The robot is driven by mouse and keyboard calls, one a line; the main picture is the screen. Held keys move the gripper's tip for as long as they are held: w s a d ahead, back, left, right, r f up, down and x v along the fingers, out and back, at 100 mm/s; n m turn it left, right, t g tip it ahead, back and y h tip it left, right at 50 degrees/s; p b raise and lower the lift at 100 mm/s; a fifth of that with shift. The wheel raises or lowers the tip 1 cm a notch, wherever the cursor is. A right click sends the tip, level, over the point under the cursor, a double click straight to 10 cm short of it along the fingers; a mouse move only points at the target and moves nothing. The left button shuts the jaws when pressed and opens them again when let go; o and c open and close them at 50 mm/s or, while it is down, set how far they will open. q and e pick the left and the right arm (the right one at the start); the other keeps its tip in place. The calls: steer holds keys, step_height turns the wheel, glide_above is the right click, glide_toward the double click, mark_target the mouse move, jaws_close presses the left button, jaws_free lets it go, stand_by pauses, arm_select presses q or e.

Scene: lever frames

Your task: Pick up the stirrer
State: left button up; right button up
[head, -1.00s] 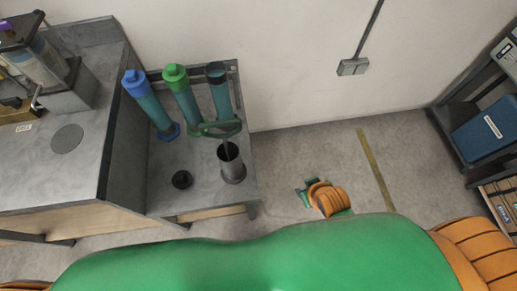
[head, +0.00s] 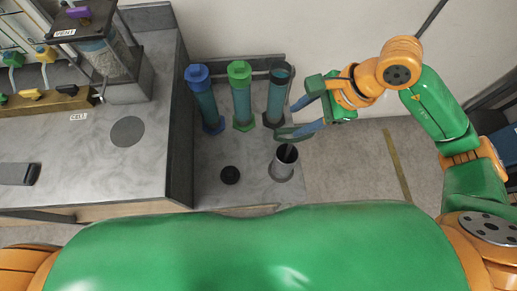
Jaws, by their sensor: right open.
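A grey metal cup (head: 281,170) stands on the low bench. A thin rod, which looks like the stirrer (head: 288,151), stands in its dark mouth. Only a short piece of the rod shows; its lower end is inside the cup, and its upper part seems hidden by my gripper. My right gripper (head: 291,118) is open, with its blue-tipped fingers spread just above and behind the cup. I cannot tell whether a finger touches the rod. My left gripper is out of view.
Blue-capped (head: 204,105), green-capped (head: 241,103) and dark-topped (head: 277,103) cylinders stand in a row behind the cup, the last close to my right fingers. A small black round piece (head: 230,175) lies left of the cup. A higher grey counter (head: 90,160) borders the left.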

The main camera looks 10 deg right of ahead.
mark_target(297, 128)
steer(key=shift+w+a+f+h, duration=0.15)
steer(key=shift+w+f+h, duration=0.15)
steer(key=shift+w+f, duration=0.05)
steer(key=f+p, duration=0.1)
steer(key=f, duration=0.1)
steer(key=f+p, duration=0.1)
steer(key=f, duration=0.1)
steer(key=d+f, duration=0.1)
steer(key=f, duration=0.1)
steer(key=shift+s+p, duration=0.1)
steer(key=shift+p, duration=0.3)
steer(key=shift+w+a+f, duration=0.1)
steer(key=shift+w+a, duration=0.15)
steer(key=shift+a, duration=0.25)
steer(key=c, duration=0.3)
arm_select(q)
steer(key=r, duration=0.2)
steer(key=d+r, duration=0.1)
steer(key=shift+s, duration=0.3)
arm_select(e)
steer(key=shift+s+d, duration=0.15)
steer(key=shift+d, duration=0.1)
jaws_close()
